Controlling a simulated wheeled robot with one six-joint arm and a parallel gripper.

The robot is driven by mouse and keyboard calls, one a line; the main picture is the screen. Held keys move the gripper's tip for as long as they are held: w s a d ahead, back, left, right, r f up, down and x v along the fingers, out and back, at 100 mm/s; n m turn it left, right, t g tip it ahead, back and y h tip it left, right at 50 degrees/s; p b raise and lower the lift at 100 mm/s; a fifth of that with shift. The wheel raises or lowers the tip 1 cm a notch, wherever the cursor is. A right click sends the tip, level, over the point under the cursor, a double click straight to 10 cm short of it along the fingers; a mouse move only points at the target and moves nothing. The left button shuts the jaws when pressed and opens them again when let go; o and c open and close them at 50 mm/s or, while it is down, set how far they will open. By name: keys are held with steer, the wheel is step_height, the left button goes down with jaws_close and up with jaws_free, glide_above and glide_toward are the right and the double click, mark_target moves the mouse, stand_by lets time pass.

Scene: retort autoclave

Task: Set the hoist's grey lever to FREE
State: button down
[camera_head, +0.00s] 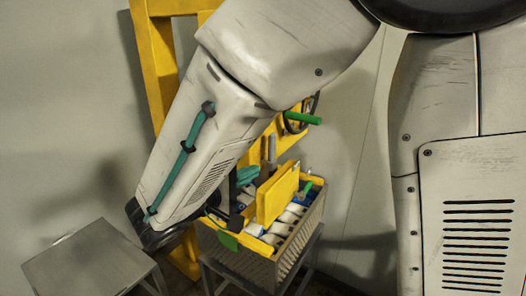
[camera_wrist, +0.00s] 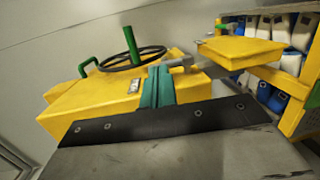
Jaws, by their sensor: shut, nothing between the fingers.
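The yellow hoist body (camera_wrist: 95,105) fills the middle of the wrist view, with a black handwheel (camera_wrist: 133,58) and a green handle (camera_wrist: 86,67) on top. A short grey bar, which looks like the grey lever (camera_wrist: 181,62), shows just right of my teal fingertips. My gripper (camera_wrist: 158,72) is shut and empty, over the near side of the hoist; I cannot tell whether it touches the lever. In the head view my gripper (camera_head: 248,175) shows small, below a grey upright part (camera_head: 271,149). A small label (camera_wrist: 134,86) is too blurred to read, so the lever's setting is unclear.
A grey basket (camera_head: 245,265) of blue and white containers stands on a stand, with a yellow plate (camera_head: 277,194) above it. The yellow frame (camera_head: 155,60) rises behind my arm. A grey table (camera_head: 90,262) stands at lower left, its top bare.

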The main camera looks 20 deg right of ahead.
mark_target(269, 146)
steer(key=a+t, duration=0.1)
steer(key=w+a+t, duration=0.1)
steer(key=a+n, duration=0.1)
steer(key=a, duration=0.1)
steer(key=shift+w+a+f+t, duration=0.1)
steer(key=shift+w+f+t, duration=0.05)
steer(key=shift+f+t, duration=0.25)
steer(key=shift+r, duration=0.1)
steer(key=x, duration=1.4)
